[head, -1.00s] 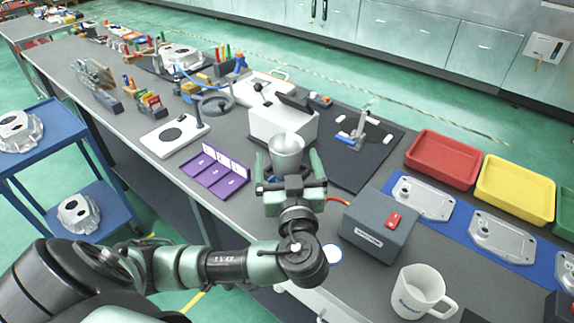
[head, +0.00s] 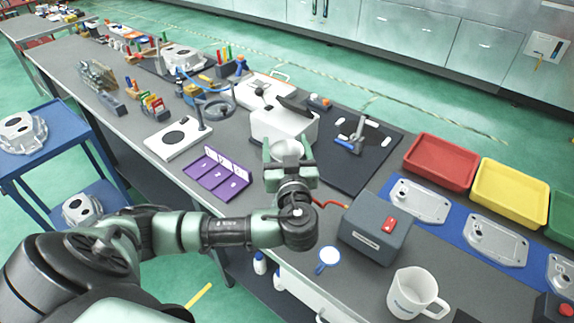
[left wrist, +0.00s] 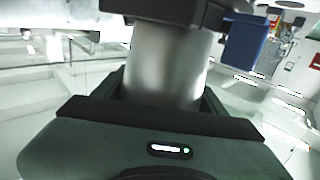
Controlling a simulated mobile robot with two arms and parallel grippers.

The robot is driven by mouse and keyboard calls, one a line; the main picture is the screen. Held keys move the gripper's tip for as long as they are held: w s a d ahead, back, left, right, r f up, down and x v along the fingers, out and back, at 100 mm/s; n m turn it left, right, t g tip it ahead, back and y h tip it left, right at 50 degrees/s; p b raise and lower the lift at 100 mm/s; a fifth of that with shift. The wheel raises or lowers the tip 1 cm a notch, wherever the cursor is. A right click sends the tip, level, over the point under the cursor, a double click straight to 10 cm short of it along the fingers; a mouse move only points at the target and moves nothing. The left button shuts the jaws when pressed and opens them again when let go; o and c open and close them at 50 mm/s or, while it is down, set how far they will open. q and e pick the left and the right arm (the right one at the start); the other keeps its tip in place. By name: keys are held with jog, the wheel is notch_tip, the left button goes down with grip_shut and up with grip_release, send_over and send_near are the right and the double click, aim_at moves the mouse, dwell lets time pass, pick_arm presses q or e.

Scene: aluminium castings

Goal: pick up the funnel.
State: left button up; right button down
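The funnel (head: 287,150) is a silvery metal piece with a wide round rim, near the middle of the bench in the head view. My left gripper (head: 287,157) has one finger on each side of it, and both appear to touch its wall. The gripper's body hides the funnel's lower part in the head view. In the left wrist view the funnel's smooth metal wall (left wrist: 168,65) stands between the dark fingers. I cannot tell whether its base touches the bench. My right gripper is not in view.
A white machine (head: 284,125) stands just behind the funnel. A purple tray (head: 217,172) lies to the left, a grey box with a red switch (head: 376,228) to the right. A white mug (head: 413,292) stands near the front. Red (head: 441,162) and yellow (head: 511,188) trays lie farther right.

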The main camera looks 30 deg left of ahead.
pick_arm(q)
jog(key=c, duration=0.3)
